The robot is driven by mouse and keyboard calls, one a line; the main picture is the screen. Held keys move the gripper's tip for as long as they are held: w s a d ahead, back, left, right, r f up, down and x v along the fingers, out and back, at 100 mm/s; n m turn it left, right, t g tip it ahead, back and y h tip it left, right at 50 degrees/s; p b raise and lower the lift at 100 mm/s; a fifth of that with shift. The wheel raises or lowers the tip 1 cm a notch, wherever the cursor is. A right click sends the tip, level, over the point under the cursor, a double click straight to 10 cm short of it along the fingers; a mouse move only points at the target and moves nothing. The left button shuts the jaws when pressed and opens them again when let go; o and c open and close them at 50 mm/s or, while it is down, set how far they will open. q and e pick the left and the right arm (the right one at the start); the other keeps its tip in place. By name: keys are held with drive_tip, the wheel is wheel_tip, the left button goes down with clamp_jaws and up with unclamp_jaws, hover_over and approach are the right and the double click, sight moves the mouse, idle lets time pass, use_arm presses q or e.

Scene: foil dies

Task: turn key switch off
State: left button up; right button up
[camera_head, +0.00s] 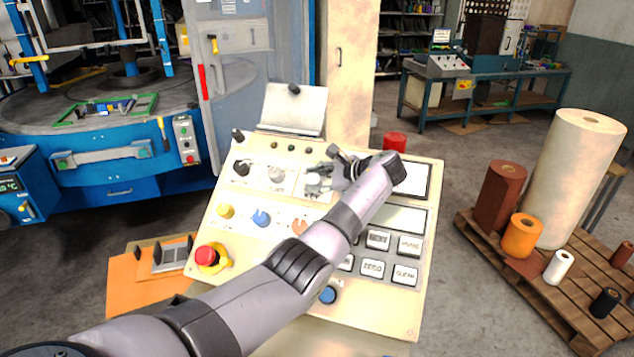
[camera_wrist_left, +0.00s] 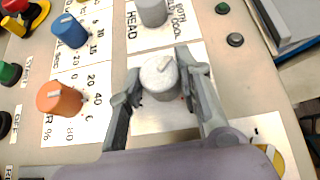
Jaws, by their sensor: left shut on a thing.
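The key switch (camera_wrist_left: 160,74) seems to be the pale round knob with a raised ridge on top, set on a white plate in the left wrist view. My left gripper (camera_wrist_left: 162,92) has one finger on each side of it, shut on its sides. In the head view my left gripper (camera_head: 320,182) reaches over the upper middle of the sloped control panel (camera_head: 215,275). The knob is hard to make out there between the fingers. Its label is mostly covered by the gripper, so its marked positions cannot be read. My right gripper is not in view.
A grey knob (camera_head: 277,175), a blue knob (camera_head: 261,217) and an orange knob (camera_wrist_left: 60,100) sit close by. A red stop button (camera_head: 205,256) is at lower left, a red cap (camera_head: 395,142) at upper right. My arm crosses the panel's keys.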

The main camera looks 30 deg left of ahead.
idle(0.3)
use_arm(q)
drive_tip(key=o, duration=1.1)
drive_tip(key=shift+o, duration=0.2)
drive_tip(key=v, duration=1.2)
drive_tip(key=shift+w+a, duration=0.1)
